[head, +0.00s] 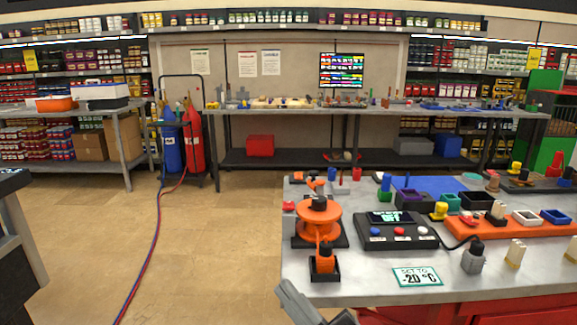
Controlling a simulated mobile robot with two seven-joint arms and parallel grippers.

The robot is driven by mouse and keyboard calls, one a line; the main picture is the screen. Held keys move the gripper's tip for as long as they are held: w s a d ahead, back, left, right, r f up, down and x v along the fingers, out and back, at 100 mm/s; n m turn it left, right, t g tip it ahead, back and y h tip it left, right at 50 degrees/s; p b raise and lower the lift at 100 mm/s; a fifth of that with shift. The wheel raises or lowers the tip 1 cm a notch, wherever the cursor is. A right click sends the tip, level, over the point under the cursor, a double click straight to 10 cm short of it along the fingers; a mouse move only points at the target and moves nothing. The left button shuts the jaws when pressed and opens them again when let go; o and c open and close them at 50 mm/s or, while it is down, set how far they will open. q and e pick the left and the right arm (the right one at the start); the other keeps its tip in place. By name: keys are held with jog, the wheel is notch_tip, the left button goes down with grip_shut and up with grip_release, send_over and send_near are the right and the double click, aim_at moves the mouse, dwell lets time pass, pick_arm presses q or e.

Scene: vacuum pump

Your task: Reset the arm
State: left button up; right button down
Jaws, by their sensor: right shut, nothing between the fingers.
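My right gripper (296,302) shows at the bottom edge of the head view, in front of the near left corner of the grey worktable (300,275). It is shut and empty, and apart from the things on the table. Most of that arm is cut off by the frame. My left gripper is not in view. An orange round device on a dark base (318,217), likely the vacuum pump, stands at the table's left side. A smaller orange piece sits in a black holder (324,265) in front of it.
An orange tray (462,229) with small bins stands right. Gas cylinders (195,140) stand behind; their hoses (157,220) cross the otherwise clear floor left.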

jog(key=s+d+f+m+h, duration=0.1)
jog(key=d+f+m+h, duration=0.5)
jog(key=f, duration=0.4)
jog(key=s+d+f+m+h, duration=0.1)
jog(key=d+f+m+h, duration=0.45)
jog(key=f, duration=0.35)
jog(key=s+d+f+m+g+h, duration=0.2)
jog(key=s+d+f+g, duration=0.1)
jog(key=s+f, duration=0.3)
jog(key=s+d+f+m+g+h, duration=0.2)
jog(key=s+d+f, duration=0.3)
jog(key=f, duration=0.3)
jog(key=shift+s+f+g, duration=0.15)
jog(key=shift+s+g, duration=0.35)
jog(key=shift+s, duration=0.25)
jog(key=shift+m+h, duration=0.25)
